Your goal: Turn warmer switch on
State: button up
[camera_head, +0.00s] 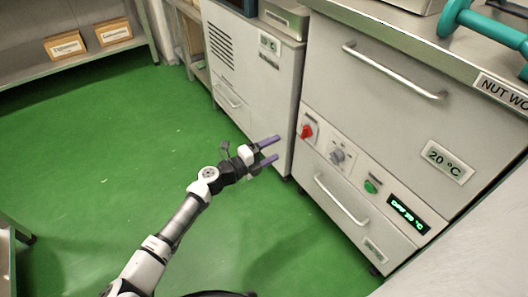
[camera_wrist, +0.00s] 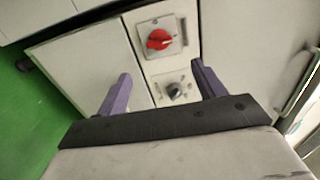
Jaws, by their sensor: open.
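A control panel (camera_head: 353,167) runs across the front of the grey cabinet on the right. It carries a red rotary switch (camera_head: 307,131), a grey knob (camera_head: 337,156), a green button (camera_head: 371,186) and a lit green display (camera_head: 408,214). None of the controls has a readable "warmer" label. My gripper (camera_head: 271,150) is open and empty, to the left of the panel and apart from it. In the wrist view the red switch (camera_wrist: 159,39) is ahead, above the gap between the purple fingers (camera_wrist: 160,88), and the grey knob (camera_wrist: 178,90) shows between them, nearer the right finger.
A drawer handle (camera_head: 341,200) sticks out below the panel, and a long handle (camera_head: 393,72) above it. A second cabinet (camera_head: 251,77) stands to the left. Shelves with two boxes (camera_head: 64,45) are at the back left. The green floor (camera_head: 90,150) is clear.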

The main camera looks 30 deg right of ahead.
jog(key=shift+s+a, duration=0.15)
jog(key=shift+a, duration=1.25)
